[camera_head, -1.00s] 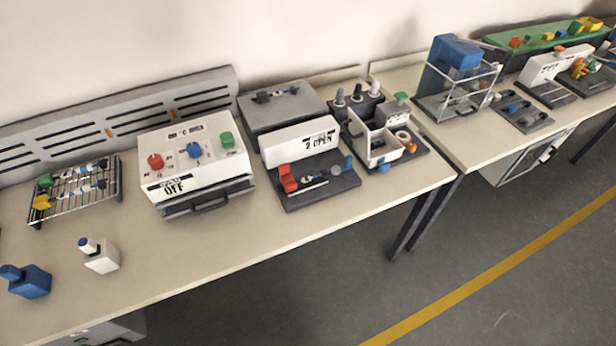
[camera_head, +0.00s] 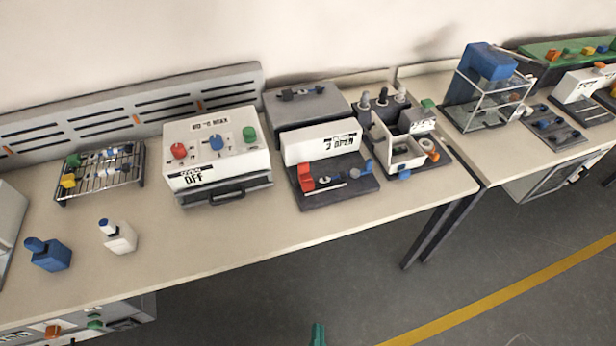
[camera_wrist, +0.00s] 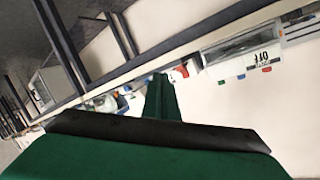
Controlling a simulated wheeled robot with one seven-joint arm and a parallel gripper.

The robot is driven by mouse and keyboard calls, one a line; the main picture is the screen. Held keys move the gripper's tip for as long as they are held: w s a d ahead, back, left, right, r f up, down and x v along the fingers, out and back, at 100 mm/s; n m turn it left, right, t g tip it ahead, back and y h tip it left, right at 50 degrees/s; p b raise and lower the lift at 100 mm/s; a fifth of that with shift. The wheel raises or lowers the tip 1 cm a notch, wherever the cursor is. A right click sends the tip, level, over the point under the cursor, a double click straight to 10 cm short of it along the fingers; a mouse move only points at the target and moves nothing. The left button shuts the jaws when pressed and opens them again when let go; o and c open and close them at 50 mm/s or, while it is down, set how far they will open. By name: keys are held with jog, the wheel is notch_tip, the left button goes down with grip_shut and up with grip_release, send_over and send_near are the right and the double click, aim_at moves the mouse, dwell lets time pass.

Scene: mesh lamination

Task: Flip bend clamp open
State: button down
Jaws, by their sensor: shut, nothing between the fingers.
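The bending station is a dark base (camera_head: 335,195) with a white upright panel (camera_head: 322,143) whose label ends in "OPEN". A red clamp-like part (camera_head: 306,177) stands at its left end, and a small blue part (camera_head: 368,166) at its right. A thin light strip lies between them, near the front. Whether the clamp is open or closed is too small to tell. My gripper shows as a green tip (camera_head: 318,335) at the bottom edge of the head view, well apart from the station. In the wrist view my gripper (camera_wrist: 160,80) is shut and empty.
A white heater box (camera_head: 215,150) reading "OFF" stands left of the station, and a fixture with a white bin (camera_head: 398,150) right of it. A wire rack (camera_head: 100,170), a blue bottle (camera_head: 48,255) and a white bottle (camera_head: 118,237) are further left. The floor in front is clear.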

aim_at(304, 169)
jog(key=w+d+f+m+y, duration=0.1)
jog(key=w+d+f+m, duration=0.15)
jog(key=w+m, duration=1.2)
jog(key=w+r+m+y, duration=0.1)
jog(key=w+r+m, duration=0.2)
jog(key=w, duration=0.2)
jog(key=w+r+m+t+y, duration=0.1)
jog(key=w+r+m+y, duration=0.1)
jog(key=w+r+m, duration=0.1)
jog(key=w+r+m+t+y, duration=0.1)
jog(key=w+r+m+y, duration=0.1)
jog(key=w, duration=0.4)
jog(key=shift+w+a+r+m, duration=0.15)
jog(key=shift+r+m, duration=0.1)
jog(key=shift+m, duration=0.45)
jog(key=shift+w+a+r+m, duration=0.15)
jog(key=shift+r+m, duration=0.1)
jog(key=shift+m, duration=0.4)
jog(key=shift+d, duration=0.1)
jog(key=x, duration=1.4)
jog(key=shift+s+r, duration=0.1)
jog(key=shift+r, duration=0.05)
